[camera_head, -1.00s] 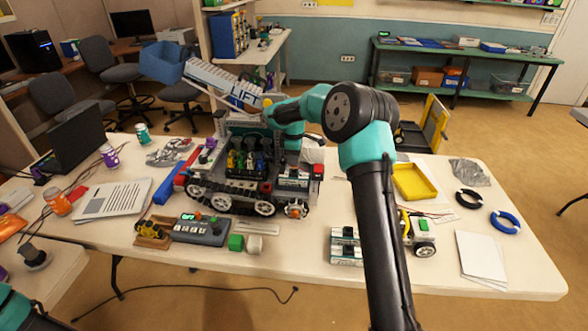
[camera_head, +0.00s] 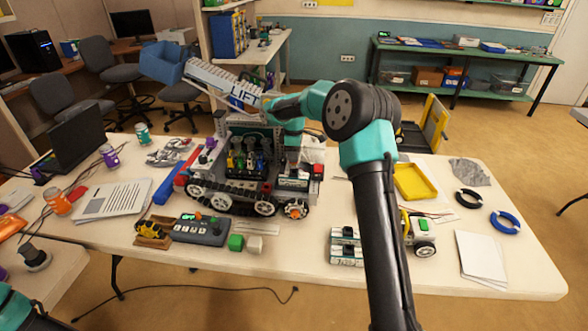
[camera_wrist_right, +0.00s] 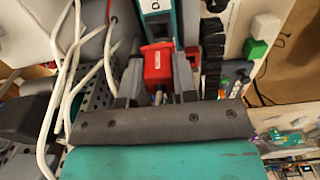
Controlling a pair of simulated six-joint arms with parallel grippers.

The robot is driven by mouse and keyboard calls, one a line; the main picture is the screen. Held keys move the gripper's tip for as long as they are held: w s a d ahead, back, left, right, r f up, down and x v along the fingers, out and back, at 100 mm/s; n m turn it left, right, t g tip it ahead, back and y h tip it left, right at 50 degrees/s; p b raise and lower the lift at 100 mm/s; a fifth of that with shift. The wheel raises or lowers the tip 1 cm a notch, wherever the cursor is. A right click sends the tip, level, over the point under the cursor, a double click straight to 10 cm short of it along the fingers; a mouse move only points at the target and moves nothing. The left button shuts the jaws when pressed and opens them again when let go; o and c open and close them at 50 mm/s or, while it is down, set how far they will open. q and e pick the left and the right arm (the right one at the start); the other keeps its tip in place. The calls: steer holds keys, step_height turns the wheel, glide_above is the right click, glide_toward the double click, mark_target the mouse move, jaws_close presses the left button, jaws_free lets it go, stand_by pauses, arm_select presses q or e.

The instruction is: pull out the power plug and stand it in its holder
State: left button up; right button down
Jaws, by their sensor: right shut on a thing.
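In the right wrist view a red power plug (camera_wrist_right: 157,65) sits between the two grey fingers of my right gripper (camera_wrist_right: 158,80), which is shut on it. A lead runs from the plug back toward the gripper's palm. The plug is close to the tracked robot (camera_head: 235,185); I cannot tell whether it is still seated in a socket. In the head view my right arm reaches over the robot's right end, and the fingertips are hard to make out there. I cannot identify the plug's holder. My left gripper is out of view.
White cables (camera_wrist_right: 65,75) hang close beside the right gripper. A raised lift arm with a blue bin (camera_head: 163,62) stands above the robot. A controller (camera_head: 202,230), a green block (camera_head: 236,242) and a small wheeled robot (camera_head: 424,247) lie in front. A yellow tray (camera_head: 411,181) is to the right.

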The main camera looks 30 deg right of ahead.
steer(key=shift+r, duration=0.2)
steer(key=shift+r, duration=0.8)
steer(key=a+f, duration=0.2)
steer(key=a, duration=0.1)
steer(key=w+a+f, duration=0.1)
steer(key=a+f, duration=0.1)
steer(key=a, duration=0.2)
steer(key=w+a+f, duration=0.1)
steer(key=a+f, duration=0.1)
steer(key=a, duration=0.1)
steer(key=shift+w+a+f, duration=0.25)
steer(key=shift+f, duration=0.1)
steer(key=shift+f, duration=0.2)
steer(key=shift+f, duration=0.9)
steer(key=shift+f, duration=1.05)
stand_by(1.7)
